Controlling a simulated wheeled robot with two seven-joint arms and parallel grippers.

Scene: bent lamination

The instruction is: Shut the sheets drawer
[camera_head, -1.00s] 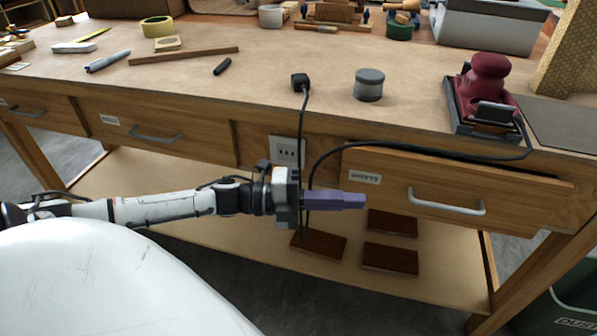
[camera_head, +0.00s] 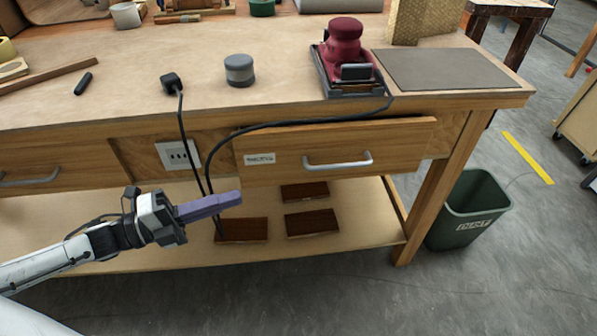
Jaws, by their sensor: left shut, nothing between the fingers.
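The sheets drawer (camera_head: 400,145) is the wooden drawer at the right of the bench, with a white label (camera_head: 260,158) and a grey bar handle (camera_head: 338,162). Its front stands out a little from the bench frame, so it is partly open. My left gripper (camera_head: 238,197) is shut and empty, its purple fingers pointing right, below and left of the drawer, apart from it. My right gripper is not in view.
A black cord (camera_head: 290,122) runs from the red sander (camera_head: 345,45) across the drawer's top edge and hangs at its left, by the socket plate (camera_head: 178,154). Dark wooden blocks (camera_head: 312,222) lie on the lower shelf. A green bin (camera_head: 470,210) stands right of the bench leg.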

